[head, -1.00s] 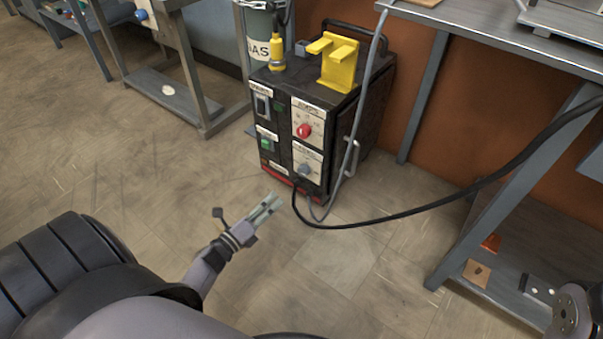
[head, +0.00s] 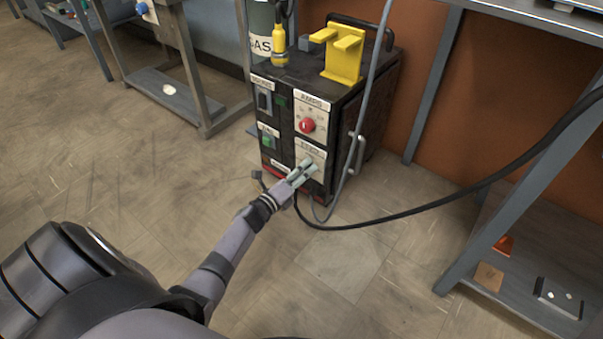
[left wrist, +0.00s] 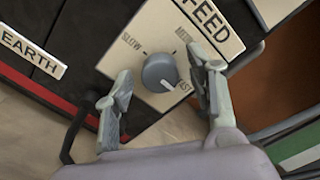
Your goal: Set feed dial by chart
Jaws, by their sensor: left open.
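The feed dial (left wrist: 158,70) is a grey round knob on a cream FEED panel (left wrist: 135,28) in the left wrist view. The panel carries SLOW, a partly hidden middle label, and FAST. The knob's white mark points to the lower right, near FAST. My left gripper (left wrist: 164,78) is open, one finger on each side of the knob; I cannot tell whether they touch it. In the head view my left gripper (head: 300,173) is in front of the lower panel of the black welder (head: 345,115) and covers the knob. No chart is clearly seen. My right gripper is out of view.
A red dial (head: 306,125) sits above the feed panel. A black cable (head: 420,213) runs from the welder's front to the right. A yellow bracket (head: 342,62) stands on top. A grey bench (head: 440,105) is at the right. The floor before the welder is open.

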